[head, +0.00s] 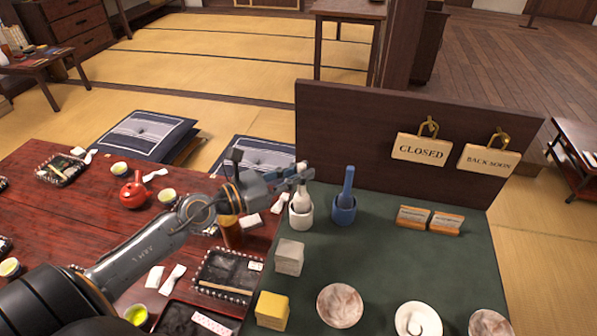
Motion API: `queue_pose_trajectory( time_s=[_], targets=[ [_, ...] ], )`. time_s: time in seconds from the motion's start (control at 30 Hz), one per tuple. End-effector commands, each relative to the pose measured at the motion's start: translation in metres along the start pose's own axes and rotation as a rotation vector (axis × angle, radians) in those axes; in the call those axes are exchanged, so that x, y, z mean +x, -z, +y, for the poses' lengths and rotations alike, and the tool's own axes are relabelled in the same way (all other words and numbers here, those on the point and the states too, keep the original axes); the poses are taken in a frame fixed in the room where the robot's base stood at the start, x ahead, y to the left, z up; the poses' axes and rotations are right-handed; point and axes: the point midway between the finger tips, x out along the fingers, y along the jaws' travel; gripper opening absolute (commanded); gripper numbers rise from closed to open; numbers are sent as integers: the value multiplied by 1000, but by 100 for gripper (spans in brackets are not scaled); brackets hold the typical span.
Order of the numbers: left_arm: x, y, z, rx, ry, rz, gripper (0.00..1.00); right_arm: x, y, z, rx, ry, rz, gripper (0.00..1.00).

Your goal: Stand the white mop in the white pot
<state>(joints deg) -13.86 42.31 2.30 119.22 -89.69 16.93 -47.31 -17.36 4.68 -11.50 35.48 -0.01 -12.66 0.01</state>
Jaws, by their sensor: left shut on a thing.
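The white pot (300,216) stands on the green-topped table near the foot of the dark upright board. My left gripper (302,174) reaches in from the left and is shut on the white mop (301,197), above the pot. The mop is roughly upright, its lower part at the pot's mouth. I cannot tell whether it rests on the pot's bottom. The fingers hide much of its handle. To the right, a blue mop (348,185) stands in a blue pot (344,212). My right gripper is not in view.
The dark board (350,120) rises behind the pots, with hanging signs (421,149). A grey block (289,257), a yellow block (271,311) and round dishes (340,305) lie nearer. The green top's middle is clear.

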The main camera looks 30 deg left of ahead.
Motion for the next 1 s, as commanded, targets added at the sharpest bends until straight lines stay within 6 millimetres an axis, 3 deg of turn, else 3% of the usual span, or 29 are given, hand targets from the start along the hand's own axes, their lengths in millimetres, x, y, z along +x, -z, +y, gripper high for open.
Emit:
queue_pose_trajectory(
  time_s=[0.27,0.3,0.43,0.77,1.0],
  targets=[
    [0,1,0,-1,0,0,0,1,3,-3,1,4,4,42],
    [0,1,0,-1,0,0,16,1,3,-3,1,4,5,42],
    [0,1,0,-1,0,0,41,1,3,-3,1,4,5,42],
    [-1,2,0,-2,0,1,41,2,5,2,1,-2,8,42],
    [-25,3,0,-6,-2,3,41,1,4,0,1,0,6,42]
  ],
)
